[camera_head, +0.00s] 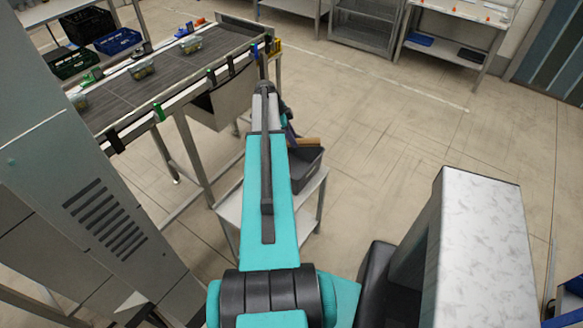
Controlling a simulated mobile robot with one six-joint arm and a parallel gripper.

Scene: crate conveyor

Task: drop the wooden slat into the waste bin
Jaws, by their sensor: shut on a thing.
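The wooden slat (306,142) shows as a short tan strip just right of my arm, in front of my gripper's dark parts. My gripper (291,136) is mostly hidden behind my arm and is shut on the slat. A dark grey open bin (308,172), which looks like the waste bin, stands just below the slat in the picture. My arm covers the bin's left part. The slat overlaps the bin's far rim in this view; I cannot tell its height above it.
The bin stands on a light low table (230,208). A conveyor (150,85) with several small containers runs along the upper left, with a grey box (222,103) beneath its edge. Crates (118,42) lie beyond it. Open floor (400,150) spreads to the right.

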